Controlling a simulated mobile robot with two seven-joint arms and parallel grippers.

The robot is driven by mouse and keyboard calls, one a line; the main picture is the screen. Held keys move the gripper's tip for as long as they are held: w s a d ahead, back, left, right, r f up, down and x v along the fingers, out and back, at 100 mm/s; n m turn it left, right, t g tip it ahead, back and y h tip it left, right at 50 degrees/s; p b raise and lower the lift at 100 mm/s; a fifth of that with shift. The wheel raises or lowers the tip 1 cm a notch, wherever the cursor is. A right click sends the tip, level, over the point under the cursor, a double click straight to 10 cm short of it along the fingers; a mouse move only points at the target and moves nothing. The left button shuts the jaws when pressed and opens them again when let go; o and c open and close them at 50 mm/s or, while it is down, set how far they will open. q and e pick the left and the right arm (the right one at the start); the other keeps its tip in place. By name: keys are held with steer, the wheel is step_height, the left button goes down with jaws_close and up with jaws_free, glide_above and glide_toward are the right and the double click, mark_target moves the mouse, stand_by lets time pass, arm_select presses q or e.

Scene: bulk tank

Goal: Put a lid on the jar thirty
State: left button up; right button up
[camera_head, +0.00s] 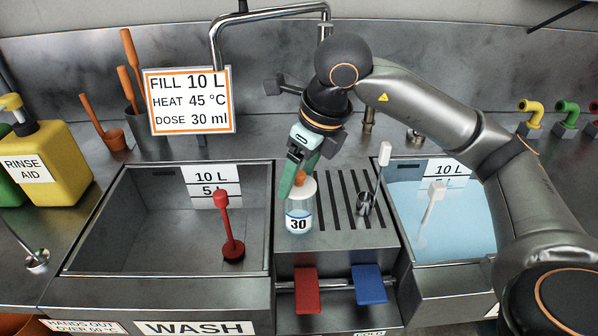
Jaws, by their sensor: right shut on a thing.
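The jar thirty (299,217) is a clear jar with a "30" label. It stands upright on the slatted drainer (345,232) between the two sinks. A pale lid (303,190) with an orange knob is at the jar's mouth; I cannot tell if it is seated or held just above. My right gripper (299,178) reaches down from above and is shut on the lid's knob, which its fingers partly hide. My left gripper is not in view.
The empty wash sink (120,222) is at left, with a red plunger (231,235) in it. A water-filled sink (440,215) is at right. Red (307,290) and blue (369,284) levers are in front. The tap (265,14) and a sign (188,101) stand behind.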

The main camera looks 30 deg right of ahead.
steer(key=o, duration=1.2)
steer(key=shift+o, duration=0.2)
steer(key=shift+s+r, duration=0.1)
steer(key=shift+r, duration=0.4)
arm_select(q)
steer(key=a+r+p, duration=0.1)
steer(key=p, duration=0.1)
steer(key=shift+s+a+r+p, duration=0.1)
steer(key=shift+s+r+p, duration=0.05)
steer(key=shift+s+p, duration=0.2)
arm_select(e)
steer(key=v, duration=1.1)
steer(key=shift+r, duration=0.25)
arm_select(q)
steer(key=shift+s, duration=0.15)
arm_select(e)
steer(key=shift+s+d, duration=0.1)
steer(key=shift+s, duration=0.15)
